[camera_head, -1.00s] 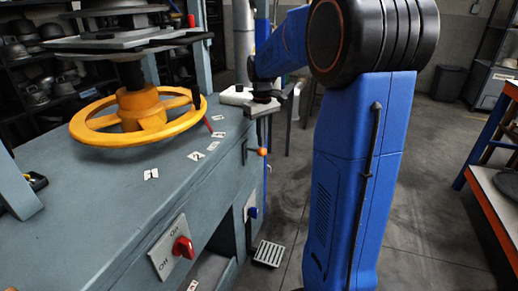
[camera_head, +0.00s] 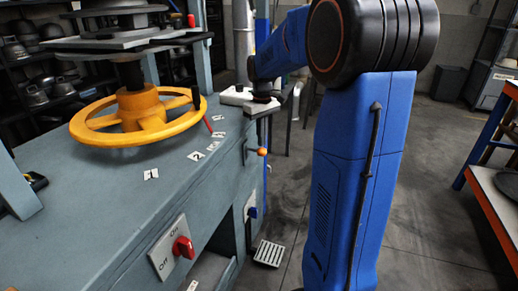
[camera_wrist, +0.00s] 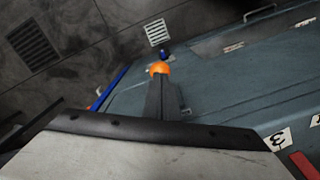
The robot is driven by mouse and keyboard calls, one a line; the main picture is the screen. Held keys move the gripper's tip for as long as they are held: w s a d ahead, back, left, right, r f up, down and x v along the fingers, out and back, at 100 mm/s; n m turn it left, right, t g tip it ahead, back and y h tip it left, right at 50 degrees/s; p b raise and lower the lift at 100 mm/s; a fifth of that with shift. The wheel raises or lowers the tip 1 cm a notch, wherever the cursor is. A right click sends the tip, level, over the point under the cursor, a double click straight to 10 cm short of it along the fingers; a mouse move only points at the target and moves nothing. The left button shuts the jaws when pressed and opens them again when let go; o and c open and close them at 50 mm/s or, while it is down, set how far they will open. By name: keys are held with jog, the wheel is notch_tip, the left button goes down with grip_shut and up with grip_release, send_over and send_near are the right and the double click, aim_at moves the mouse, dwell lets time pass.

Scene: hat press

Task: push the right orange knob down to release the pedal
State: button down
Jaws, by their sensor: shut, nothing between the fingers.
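The orange knob (camera_head: 262,151) sticks out on a short lever from the right end of the grey press bench. It also shows in the wrist view (camera_wrist: 160,68), just beyond the fingertips. My gripper (camera_wrist: 161,82) is shut and empty, its dark fingers reaching toward the knob and covering its near edge. In the head view my gripper (camera_head: 259,132) is small, just above the knob; I cannot tell whether they touch. The slotted metal pedal (camera_head: 269,253) is low near the floor beside the bench, and it also shows in the wrist view (camera_wrist: 156,32).
A yellow handwheel (camera_head: 137,118) stands on the bench top (camera_head: 110,205). A red switch (camera_head: 184,247) and a blue knob (camera_head: 252,212) are on the bench front. A table with an orange edge (camera_head: 492,222) stands at the right. The floor between is clear.

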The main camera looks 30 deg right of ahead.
jog(key=shift+f, duration=0.1)
dwell(0.3)
jog(key=shift+f, duration=2.05)
jog(key=shift+r, duration=4.1)
